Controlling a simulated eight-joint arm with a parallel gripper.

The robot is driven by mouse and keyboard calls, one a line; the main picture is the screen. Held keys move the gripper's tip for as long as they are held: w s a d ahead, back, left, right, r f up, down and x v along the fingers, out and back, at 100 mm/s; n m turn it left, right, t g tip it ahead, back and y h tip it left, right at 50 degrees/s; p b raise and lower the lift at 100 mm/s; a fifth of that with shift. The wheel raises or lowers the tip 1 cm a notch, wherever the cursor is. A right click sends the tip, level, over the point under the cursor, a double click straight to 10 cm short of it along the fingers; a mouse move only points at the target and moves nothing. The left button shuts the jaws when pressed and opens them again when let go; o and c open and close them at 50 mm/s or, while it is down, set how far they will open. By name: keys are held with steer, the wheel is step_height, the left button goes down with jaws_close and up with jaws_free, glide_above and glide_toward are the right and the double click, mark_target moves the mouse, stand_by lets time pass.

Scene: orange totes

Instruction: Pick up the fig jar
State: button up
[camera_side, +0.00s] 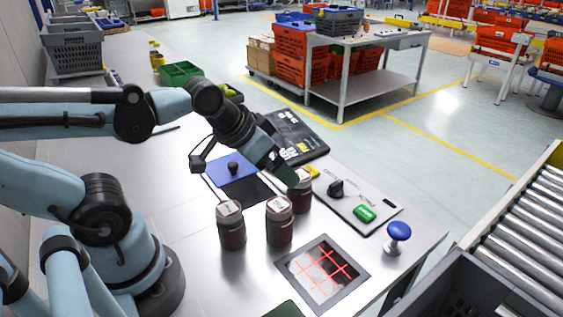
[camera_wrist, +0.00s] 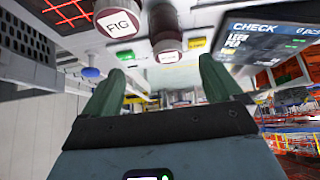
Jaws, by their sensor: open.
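The fig jar (camera_wrist: 117,19) shows at the top left of the wrist view, with FIG readable on its pale lid. Another dark red jar (camera_wrist: 166,42) with a pale lid shows right of it, ahead of the space between my fingers; its label is unclear. My gripper (camera_wrist: 160,75) is open, with nothing between its green fingers. In the side view my gripper (camera_side: 284,174) is tilted down beside the farthest jar (camera_side: 301,192), partly covering it. Two more jars, the middle one (camera_side: 279,224) and the left one (camera_side: 231,230), stand upright nearer the camera; their labels are unreadable there.
A framed panel with red grid lines (camera_side: 323,274) lies right of the jars. A control plate with a black knob (camera_side: 336,188) and green button (camera_side: 364,213), plus a blue mushroom button (camera_side: 398,232), line the far edge. A black display (camera_side: 296,137) lies behind my gripper.

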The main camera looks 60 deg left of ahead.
mark_target(279, 220)
steer(key=d+g, duration=0.1)
steer(key=d+n+g, duration=0.1)
steer(key=g, duration=0.1)
steer(key=shift+s+r, duration=0.1)
steer(key=shift+r, duration=0.05)
steer(key=d+n+g, duration=0.1)
steer(key=g, duration=0.1)
steer(key=s+d+g, duration=0.1)
steer(key=g, duration=0.1)
steer(key=shift+d+r+n, duration=0.1)
steer(key=shift+r+n, duration=0.1)
steer(key=shift+n, duration=0.2)
steer(key=shift+a+f, duration=0.2)
steer(key=shift+f, duration=5.75)
steer(key=c, duration=1.4)
